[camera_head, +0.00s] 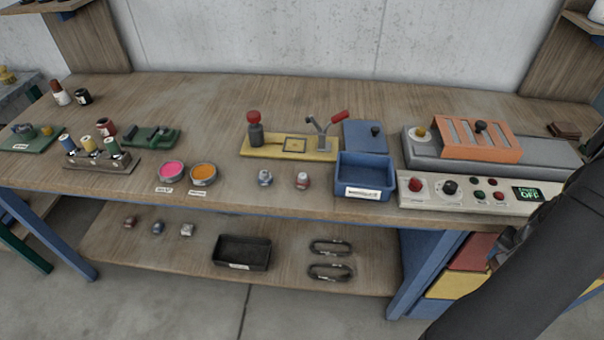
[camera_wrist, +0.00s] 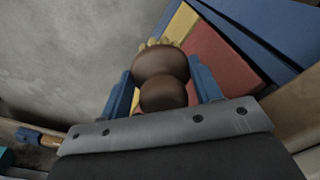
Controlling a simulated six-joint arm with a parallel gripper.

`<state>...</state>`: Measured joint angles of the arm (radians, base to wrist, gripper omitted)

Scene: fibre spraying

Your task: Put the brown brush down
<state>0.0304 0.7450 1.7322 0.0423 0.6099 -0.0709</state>
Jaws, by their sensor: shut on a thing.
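In the wrist view the brown brush (camera_wrist: 161,67) sits between the two blue fingers of my gripper (camera_wrist: 163,90). The fingers are shut on it. It shows as two rounded brown parts, with pale yellowish bristles at the far end. Part of it is hidden by the gripper body. In the head view my dark arm crosses the lower right corner; the gripper and the brush do not show there.
The wooden workbench (camera_head: 300,205) holds a spool rack (camera_head: 101,160), pink (camera_head: 171,172) and orange (camera_head: 203,174) pots, a yellow fixture (camera_head: 290,146), a blue box (camera_head: 364,177) and a control panel (camera_head: 470,193). Red and yellow drawers (camera_head: 470,253) are below right. The bench's front middle is fairly clear.

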